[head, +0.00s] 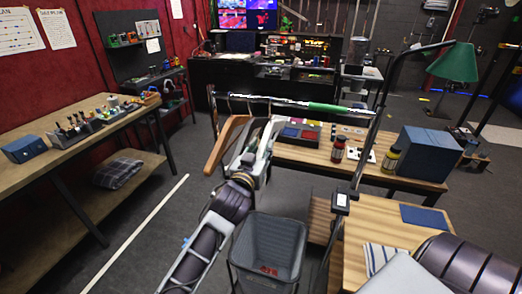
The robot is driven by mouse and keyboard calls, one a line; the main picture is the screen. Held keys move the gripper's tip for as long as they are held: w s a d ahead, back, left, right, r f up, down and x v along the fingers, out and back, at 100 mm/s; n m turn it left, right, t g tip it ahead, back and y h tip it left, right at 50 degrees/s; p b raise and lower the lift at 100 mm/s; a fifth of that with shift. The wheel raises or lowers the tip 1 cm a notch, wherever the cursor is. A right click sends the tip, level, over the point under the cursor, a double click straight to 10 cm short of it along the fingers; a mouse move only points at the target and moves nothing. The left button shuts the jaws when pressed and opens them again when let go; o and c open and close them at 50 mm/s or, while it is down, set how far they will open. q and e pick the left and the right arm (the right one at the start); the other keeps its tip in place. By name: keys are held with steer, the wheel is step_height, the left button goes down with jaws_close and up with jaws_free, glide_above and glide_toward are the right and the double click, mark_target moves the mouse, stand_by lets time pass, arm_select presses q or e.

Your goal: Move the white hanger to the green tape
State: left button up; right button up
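A metal rail (285,101) runs across the middle of the head view, with green tape (326,108) wrapped around its right part. A brown wooden hanger (222,146) hangs near the rail's left end. The white hanger (270,136) hangs just right of it, left of the green tape and apart from it. My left gripper (257,152) is raised at the white hanger, below the rail, and overlaps it in the picture. Its fingers blend with the hanger, so I cannot tell whether they are closed on it. My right gripper is out of view.
A grey bin (268,250) stands below the rail. Behind the rail, a wooden table holds bottles (338,149) and a blue box (423,153). A green lamp (455,63) is at right. A workbench (40,166) lines the left wall. The left floor is clear.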

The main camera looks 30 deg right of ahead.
arm_select(q)
steer(key=shift+o, duration=0.3)
steer(key=shift+s+a, duration=0.1)
steer(key=v, duration=1.1)
steer(key=shift+s+a, duration=0.25)
stand_by(0.3)
stand_by(0.7)
